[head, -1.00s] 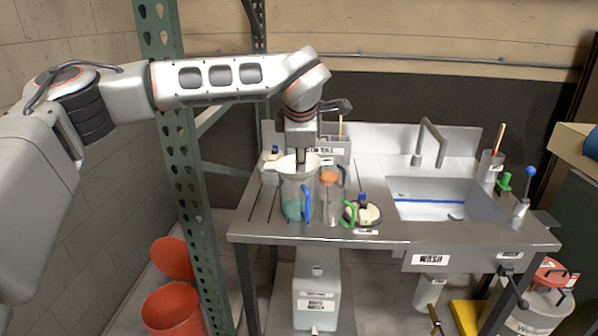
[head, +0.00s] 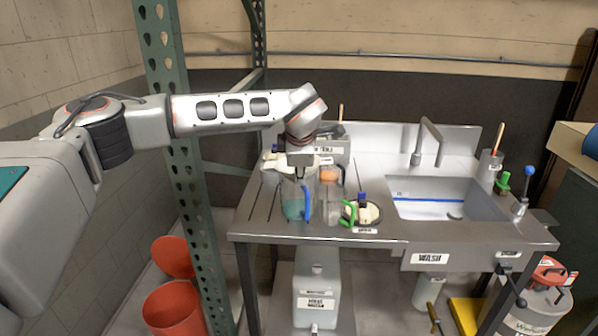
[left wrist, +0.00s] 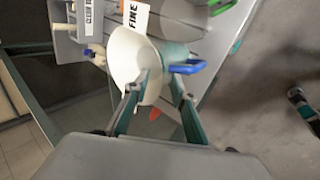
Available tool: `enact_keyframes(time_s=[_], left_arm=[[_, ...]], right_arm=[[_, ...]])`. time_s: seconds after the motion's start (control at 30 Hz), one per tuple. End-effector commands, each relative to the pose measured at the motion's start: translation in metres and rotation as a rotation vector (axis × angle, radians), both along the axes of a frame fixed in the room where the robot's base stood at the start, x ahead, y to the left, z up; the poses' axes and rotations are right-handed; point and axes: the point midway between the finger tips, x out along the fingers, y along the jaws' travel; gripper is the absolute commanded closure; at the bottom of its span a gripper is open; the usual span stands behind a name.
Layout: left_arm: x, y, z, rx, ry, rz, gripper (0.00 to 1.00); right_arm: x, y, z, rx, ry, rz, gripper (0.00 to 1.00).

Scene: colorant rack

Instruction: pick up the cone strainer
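The white cone strainer (head: 280,164) sits at the mouth of a clear jug (head: 293,204) with teal contents and a blue handle, on the left of the steel bench. My left gripper (head: 300,174) points down at the strainer's near side and partly hides it. In the left wrist view the strainer (left wrist: 127,52) shows its wide opening, and the left gripper (left wrist: 161,78) has its fingers spread. One finger overlaps the strainer and the other is beyond its rim, near the blue handle. Firm contact cannot be seen. My right gripper is not in view.
A second clear jug (head: 329,205) with a green handle stands close on the right. A round pale item (head: 366,213) and the sink (head: 450,200) lie farther right. A green rack post (head: 185,190) rises left of the bench. Red buckets (head: 172,305) are on the floor.

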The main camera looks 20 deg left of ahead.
Motion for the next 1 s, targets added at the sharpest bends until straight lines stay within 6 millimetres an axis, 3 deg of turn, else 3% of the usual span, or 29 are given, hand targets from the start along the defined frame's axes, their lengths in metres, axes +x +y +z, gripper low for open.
enact_keyframes(time_s=[0.03, 0.1, 0.63, 0.87, 1.0], left_arm=[[0.0, 0.0, 0.0, 0.0, 0.0, 0.0, 0.89], [0.0, 0.0, 0.0, 0.0, 0.0, 0.0, 1.0], [0.0, 0.0, 0.009, 0.0, -0.003, -0.001, 1.0], [0.001, -0.001, 0.045, 0.0, -0.005, -0.001, 1.0], [0.001, -0.001, 0.083, 0.0, -0.007, 0.001, 1.0]], right_arm=[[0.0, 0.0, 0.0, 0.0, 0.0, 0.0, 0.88], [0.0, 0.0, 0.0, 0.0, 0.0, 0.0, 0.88], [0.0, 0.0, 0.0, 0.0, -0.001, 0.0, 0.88], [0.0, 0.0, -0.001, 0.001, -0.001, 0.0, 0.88], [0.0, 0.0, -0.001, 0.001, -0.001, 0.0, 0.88]])
